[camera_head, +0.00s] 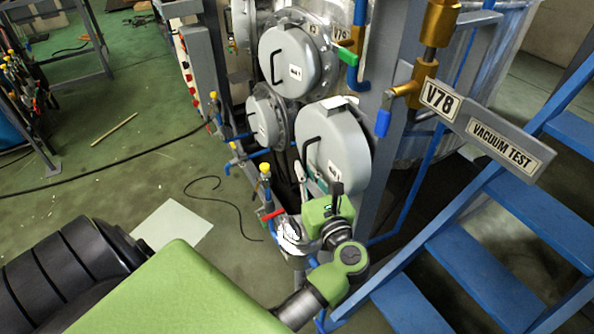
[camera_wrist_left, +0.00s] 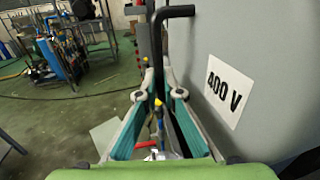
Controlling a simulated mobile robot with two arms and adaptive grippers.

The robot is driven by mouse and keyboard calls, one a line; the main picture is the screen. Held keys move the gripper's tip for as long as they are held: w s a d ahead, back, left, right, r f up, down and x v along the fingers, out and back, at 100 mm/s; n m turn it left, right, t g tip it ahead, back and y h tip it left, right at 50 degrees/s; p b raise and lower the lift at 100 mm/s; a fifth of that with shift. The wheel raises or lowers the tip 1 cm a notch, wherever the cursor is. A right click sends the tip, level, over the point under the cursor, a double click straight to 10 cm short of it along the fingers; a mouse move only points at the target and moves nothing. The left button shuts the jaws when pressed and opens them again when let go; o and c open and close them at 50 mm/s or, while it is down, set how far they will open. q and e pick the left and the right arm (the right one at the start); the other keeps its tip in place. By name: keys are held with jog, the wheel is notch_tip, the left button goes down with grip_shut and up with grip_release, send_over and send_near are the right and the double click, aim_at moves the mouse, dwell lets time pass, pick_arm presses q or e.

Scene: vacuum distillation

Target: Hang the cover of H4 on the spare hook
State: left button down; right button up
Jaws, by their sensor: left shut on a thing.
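A round grey cover (camera_head: 342,150) with a black handle and a white label stands upright at my left gripper (camera_head: 301,172). In the left wrist view the cover (camera_wrist_left: 265,60) fills the right side, and its label reads "400 V". My left gripper's fingers (camera_wrist_left: 159,84) are closed around the lower upright part of the black handle (camera_wrist_left: 157,45). Two similar covers show in the head view, one above (camera_head: 292,62) and one at the left (camera_head: 266,122). I read no H4 mark and cannot pick out the spare hook. My right gripper is not in view.
Blue steps (camera_head: 480,260) stand close on the right. Grey posts, brass valve V78 (camera_head: 405,90) and its "VACUUM TEST" plate (camera_head: 500,148) are near the cover's right. Small taps (camera_head: 265,172) and a cable lie left. The green floor (camera_head: 110,170) at left is mostly open.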

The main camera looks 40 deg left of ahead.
pick_arm(q)
jog(key=shift+w+d+f+b, duration=0.2)
jog(key=shift+w+f+b, duration=0.2)
jog(key=shift+f+b, duration=0.3)
jog(key=shift+w+d+f+b, duration=0.15)
jog(key=shift+w+f+b, duration=0.2)
jog(key=shift+f+b, duration=0.35)
jog(key=shift+r, duration=0.15)
jog(key=c, duration=2.1)
grip_release()
jog(key=shift+s+d, duration=0.1)
